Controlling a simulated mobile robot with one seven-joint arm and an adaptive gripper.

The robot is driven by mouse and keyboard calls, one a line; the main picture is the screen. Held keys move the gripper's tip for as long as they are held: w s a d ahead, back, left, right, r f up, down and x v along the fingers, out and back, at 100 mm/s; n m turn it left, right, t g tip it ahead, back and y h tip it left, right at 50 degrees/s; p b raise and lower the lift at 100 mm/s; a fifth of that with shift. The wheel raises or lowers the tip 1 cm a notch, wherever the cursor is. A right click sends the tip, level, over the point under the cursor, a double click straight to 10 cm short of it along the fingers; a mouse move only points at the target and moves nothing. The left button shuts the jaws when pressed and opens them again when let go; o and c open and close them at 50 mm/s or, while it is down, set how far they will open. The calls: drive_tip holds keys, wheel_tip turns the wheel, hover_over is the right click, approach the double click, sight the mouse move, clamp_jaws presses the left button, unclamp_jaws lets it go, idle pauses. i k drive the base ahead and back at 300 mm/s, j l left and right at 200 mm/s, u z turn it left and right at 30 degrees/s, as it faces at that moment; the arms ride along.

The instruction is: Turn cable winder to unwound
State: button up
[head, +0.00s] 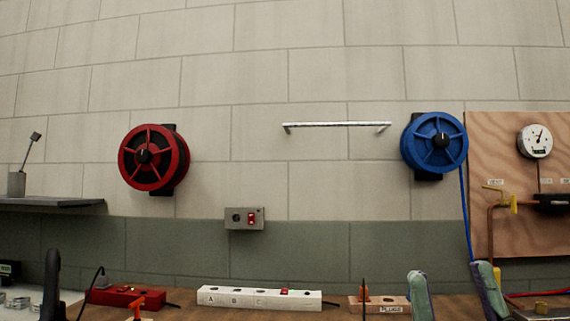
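Two cable winders are on the block wall in the head view. The red winder (168,170) is at the left, a spoked reel with a black centre knob. No cable is seen hanging from it. The blue winder (424,151) is at the right, also spoked, with a dark centre knob. A blue cable (465,205) hangs from its right side down towards the bench. Each knob has a small pale mark pointing about upward. The frame does not show which winder the task means.
A white power strip (213,297), a red box (111,296) and a block labelled "PLUGS" (399,304) are on the bench. A metal bar (335,125) and a switch box (244,219) are on the wall. A plywood gauge panel (515,225) is at right.

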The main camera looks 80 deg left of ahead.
sight(144, 156)
drive_tip(key=u, duration=3.4)
